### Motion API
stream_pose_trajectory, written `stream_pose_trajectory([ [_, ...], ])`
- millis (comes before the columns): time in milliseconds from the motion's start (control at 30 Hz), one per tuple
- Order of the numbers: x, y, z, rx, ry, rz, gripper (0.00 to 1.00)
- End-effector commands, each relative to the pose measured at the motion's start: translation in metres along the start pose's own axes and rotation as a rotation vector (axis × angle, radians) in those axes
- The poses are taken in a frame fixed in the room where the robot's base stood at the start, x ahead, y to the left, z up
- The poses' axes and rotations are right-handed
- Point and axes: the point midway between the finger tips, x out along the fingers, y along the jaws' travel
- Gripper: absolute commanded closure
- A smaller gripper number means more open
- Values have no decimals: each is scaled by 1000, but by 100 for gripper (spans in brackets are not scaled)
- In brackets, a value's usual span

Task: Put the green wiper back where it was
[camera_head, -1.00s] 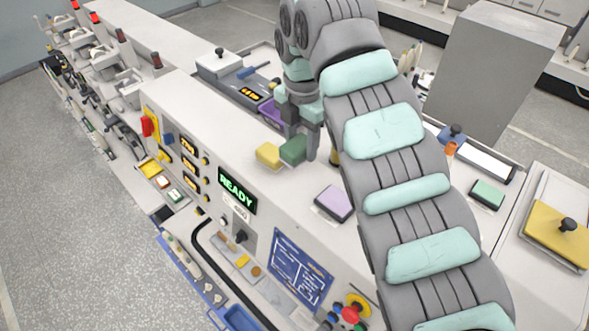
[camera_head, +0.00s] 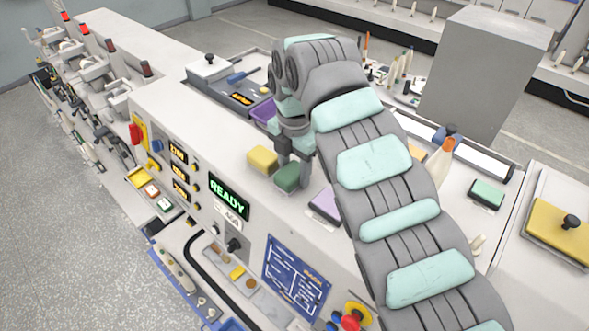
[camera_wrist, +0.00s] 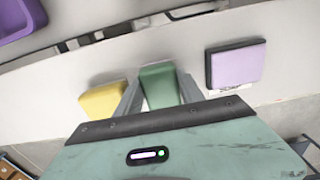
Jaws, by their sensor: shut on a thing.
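The green wiper (camera_head: 288,177) is a small dark green block on the white machine top, between a yellow block and a lilac block. My gripper (camera_head: 295,165) is shut on it from above. In the wrist view the green wiper (camera_wrist: 160,86) sits between the two fingers of my gripper (camera_wrist: 160,92). The yellow block (camera_head: 262,160) is close on its left, and also shows in the wrist view (camera_wrist: 103,101). The lilac block (camera_head: 326,205) is on its right, partly behind my arm; it is clear in the wrist view (camera_wrist: 236,66). I cannot tell whether the wiper's underside touches the surface.
A purple tray (camera_head: 264,112) lies behind my gripper, partly hidden. Another green pad (camera_head: 487,193) and a yellow plate with a black knob (camera_head: 560,225) lie at the right. A large grey box (camera_head: 490,75) stands at the back. The front panel's edge is close in front.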

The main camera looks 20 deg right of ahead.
Motion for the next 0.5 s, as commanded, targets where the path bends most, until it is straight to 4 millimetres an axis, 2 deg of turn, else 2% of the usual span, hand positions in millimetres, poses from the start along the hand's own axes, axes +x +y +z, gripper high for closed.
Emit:
stream_pose_trajectory([
  [67,4,0,0,0,0,0,100],
  [100,2,0,0,0,0,0,53],
  [333,2,0,0,0,0,-1,34],
  [500,2,0,0,0,0,-1,33],
])
